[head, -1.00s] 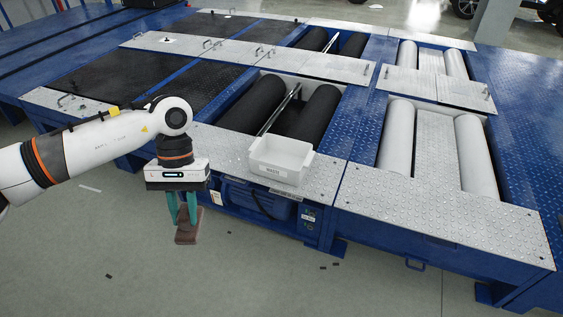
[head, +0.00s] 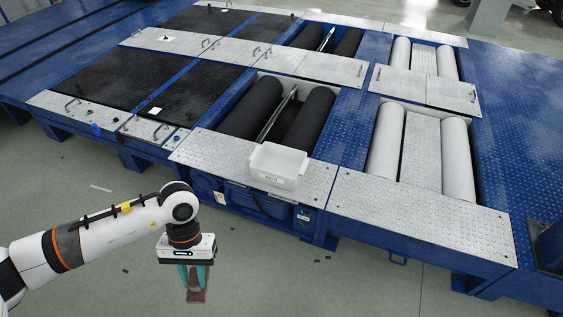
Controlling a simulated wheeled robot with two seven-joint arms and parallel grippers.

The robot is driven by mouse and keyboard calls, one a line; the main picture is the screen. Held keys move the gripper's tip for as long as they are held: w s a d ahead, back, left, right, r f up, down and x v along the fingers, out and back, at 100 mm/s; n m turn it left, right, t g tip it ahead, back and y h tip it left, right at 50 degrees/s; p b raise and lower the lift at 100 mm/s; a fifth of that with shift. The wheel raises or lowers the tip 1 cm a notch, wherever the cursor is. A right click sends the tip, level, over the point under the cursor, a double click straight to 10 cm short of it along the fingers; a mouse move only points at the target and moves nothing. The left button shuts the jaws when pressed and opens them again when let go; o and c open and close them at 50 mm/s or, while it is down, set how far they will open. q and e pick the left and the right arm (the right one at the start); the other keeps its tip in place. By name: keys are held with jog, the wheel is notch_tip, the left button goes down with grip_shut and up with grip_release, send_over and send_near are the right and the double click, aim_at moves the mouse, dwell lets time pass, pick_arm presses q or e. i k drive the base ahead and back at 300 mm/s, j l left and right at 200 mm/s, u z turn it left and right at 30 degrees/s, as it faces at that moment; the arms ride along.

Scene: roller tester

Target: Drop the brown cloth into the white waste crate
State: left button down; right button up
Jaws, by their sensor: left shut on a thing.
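The brown cloth (head: 197,293) hangs from my left gripper (head: 195,277), pinched between its green fingers. The gripper is shut on it, pointing down over the grey floor in front of the roller tester. The white waste crate (head: 277,180) stands on the metal tread plate at the tester's front edge, up and to the right of my left gripper. The crate is an open-topped box with a label on its front. My left gripper and the cloth are well apart from the crate. My right gripper does not show.
Behind the crate are black rollers (head: 249,107) in an open pit. White rollers (head: 385,141) lie to the right. The blue tester frame's front side stands between the floor and the crate's level. The floor (head: 275,270) around the gripper is mostly clear, with small dark bits.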

aim_at(276, 171)
jog(key=i+j+z, duration=0.1)
jog(key=z, duration=0.35)
jog(key=i+j+z, duration=0.2)
jog(key=z, duration=0.2)
jog(key=i, duration=0.05)
